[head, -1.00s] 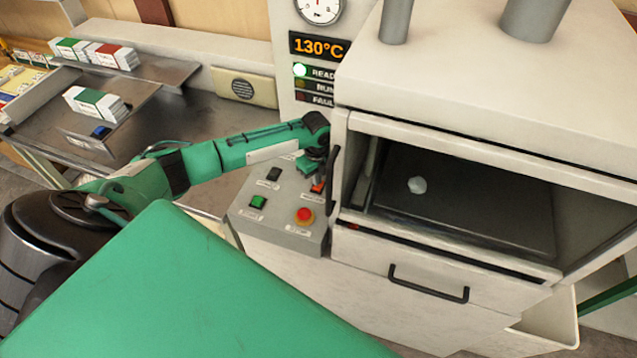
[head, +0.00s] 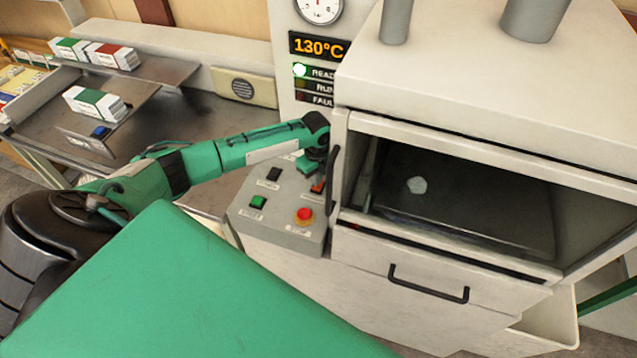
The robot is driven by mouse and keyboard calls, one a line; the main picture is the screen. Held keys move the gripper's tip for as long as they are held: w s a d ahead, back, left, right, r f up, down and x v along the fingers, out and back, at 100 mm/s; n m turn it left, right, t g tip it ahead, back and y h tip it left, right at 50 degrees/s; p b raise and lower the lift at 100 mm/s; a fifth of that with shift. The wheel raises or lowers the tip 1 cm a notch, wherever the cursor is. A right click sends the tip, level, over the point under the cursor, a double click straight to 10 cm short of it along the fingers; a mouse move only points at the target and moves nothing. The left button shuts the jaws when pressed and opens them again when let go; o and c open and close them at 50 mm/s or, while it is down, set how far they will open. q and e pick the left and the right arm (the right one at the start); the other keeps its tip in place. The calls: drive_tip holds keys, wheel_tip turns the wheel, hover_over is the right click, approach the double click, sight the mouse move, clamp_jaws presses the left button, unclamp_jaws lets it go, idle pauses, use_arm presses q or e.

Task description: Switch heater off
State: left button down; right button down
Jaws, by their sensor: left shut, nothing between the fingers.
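The control panel (head: 277,233) sits on the left of the heater cabinet (head: 450,290). It carries a black switch (head: 273,174), a green button (head: 258,202), a red stop button (head: 305,215) and an orange-red switch (head: 318,187) at the upper right. My left gripper (head: 316,181) is shut and points down at the orange-red switch, partly covering it. Whether the fingertips touch the switch cannot be told. The display (head: 318,46) reads 130°C, and the green READY lamp (head: 300,70) is lit. My right gripper is not in view.
The heater chamber is open at the front, with a small pale lump (head: 417,185) inside. A black door handle (head: 333,180) stands close right of my left gripper. A drawer handle (head: 428,290) is below. Boxes (head: 95,103) lie on the left bench.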

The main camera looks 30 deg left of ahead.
use_arm(q)
drive_tip(key=shift+f+b, duration=0.5)
drive_tip(key=shift+f, duration=0.5)
idle(0.3)
wheel_tip(320, 180, up, 7)
drive_tip(key=p, duration=0.6)
drive_tip(key=shift+r+p, duration=0.1)
drive_tip(key=shift+p, duration=0.25)
idle(0.4)
